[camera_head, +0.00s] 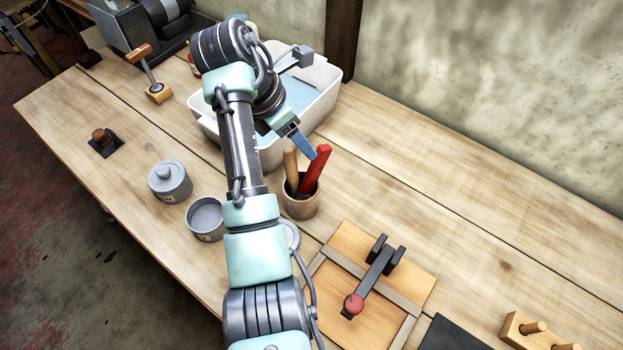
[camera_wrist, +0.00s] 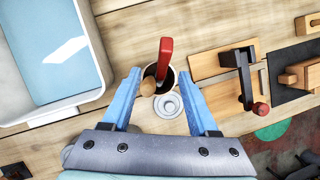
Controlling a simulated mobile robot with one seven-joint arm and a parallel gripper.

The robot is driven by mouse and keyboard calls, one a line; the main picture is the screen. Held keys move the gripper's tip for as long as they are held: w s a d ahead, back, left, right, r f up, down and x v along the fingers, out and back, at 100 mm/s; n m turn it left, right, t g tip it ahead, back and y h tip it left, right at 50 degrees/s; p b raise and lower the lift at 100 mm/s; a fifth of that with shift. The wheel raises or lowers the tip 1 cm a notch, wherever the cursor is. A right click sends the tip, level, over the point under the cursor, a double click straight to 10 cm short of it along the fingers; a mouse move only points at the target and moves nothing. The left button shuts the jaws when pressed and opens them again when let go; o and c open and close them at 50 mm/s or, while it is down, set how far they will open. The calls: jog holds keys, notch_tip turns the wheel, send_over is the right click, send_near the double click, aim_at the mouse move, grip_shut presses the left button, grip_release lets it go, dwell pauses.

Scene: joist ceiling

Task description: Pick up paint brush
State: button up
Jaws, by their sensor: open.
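A brown cup (camera_head: 300,208) stands on the workbench and holds a red-handled tool (camera_head: 316,170) and a wooden-handled tool (camera_head: 290,163). Their lower ends are hidden inside the cup, so I cannot tell which is the paint brush. In the wrist view, the red handle (camera_wrist: 165,55) and the wooden handle (camera_wrist: 147,88) appear between my fingers. My gripper (camera_wrist: 159,71) is open and empty, with its blue fingers on either side of the cup in this view. In the head view, a blue finger shows just above the handles, close to the red one's tip.
A white basin (camera_head: 325,105) with a blue interior stands behind the cup. An open tin (camera_head: 206,218) and a lidded tin (camera_head: 170,182) stand left. A wooden board with a red-knobbed clamp (camera_head: 372,280) lies front right. The bench's back right is clear.

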aim_at(316, 160)
jog(key=p+x, duration=0.1)
jog(key=x, duration=0.2)
jog(key=shift+s, duration=0.1)
jog(key=x, duration=0.1)
jog(key=p+x, duration=0.1)
jog(key=x, duration=0.3)
jog(key=shift+s+d, duration=0.1)
jog(key=shift+s, duration=0.15)
grip_shut()
